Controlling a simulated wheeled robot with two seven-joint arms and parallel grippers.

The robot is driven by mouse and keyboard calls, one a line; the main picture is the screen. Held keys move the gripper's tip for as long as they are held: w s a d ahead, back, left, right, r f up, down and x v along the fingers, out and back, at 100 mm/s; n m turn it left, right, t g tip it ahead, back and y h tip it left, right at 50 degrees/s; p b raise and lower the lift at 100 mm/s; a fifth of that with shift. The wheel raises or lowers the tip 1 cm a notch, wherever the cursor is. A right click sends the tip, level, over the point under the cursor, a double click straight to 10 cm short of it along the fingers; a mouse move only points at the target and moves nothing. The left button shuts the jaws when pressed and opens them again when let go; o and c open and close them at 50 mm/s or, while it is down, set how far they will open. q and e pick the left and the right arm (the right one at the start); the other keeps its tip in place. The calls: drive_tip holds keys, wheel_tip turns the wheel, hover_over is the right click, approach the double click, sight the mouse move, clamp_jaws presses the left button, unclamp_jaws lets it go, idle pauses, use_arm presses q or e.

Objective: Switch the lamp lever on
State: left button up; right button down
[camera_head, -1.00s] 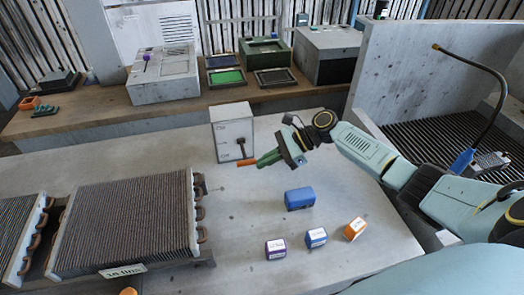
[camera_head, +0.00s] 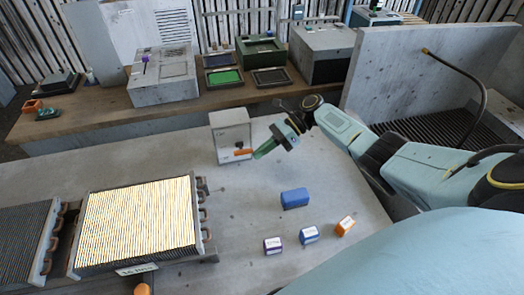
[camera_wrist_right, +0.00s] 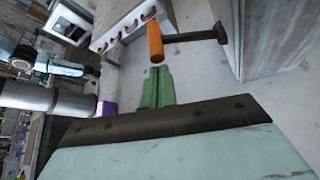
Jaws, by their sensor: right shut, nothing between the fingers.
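The lamp lever has an orange handle (camera_head: 243,152) on a dark arm and sits on the front of a pale box (camera_head: 232,132). In the right wrist view the orange handle (camera_wrist_right: 155,42) stands just beyond the fingertips, with its dark arm (camera_wrist_right: 195,37) running right to the box. My right gripper (camera_head: 258,154) is shut and empty, its green fingers pointing at the handle. The green fingers also show in the wrist view (camera_wrist_right: 159,85); I cannot tell whether they touch the handle. The large finned block (camera_head: 140,222) glows bright between its fins. My left gripper is out of view.
A blue block (camera_head: 295,198) and small purple (camera_head: 272,246), blue (camera_head: 309,234) and orange (camera_head: 345,226) labelled blocks lie on the grey table. A darker finned block (camera_head: 25,240) is at the left. Machines and trays stand on the wooden bench behind. Open tabletop lies around the blocks.

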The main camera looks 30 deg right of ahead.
idle(0.5)
drive_tip(key=w+v, duration=0.1)
drive_tip(key=v, duration=0.9)
drive_tip(key=shift+s+b, duration=0.3)
drive_tip(key=shift+b, duration=0.05)
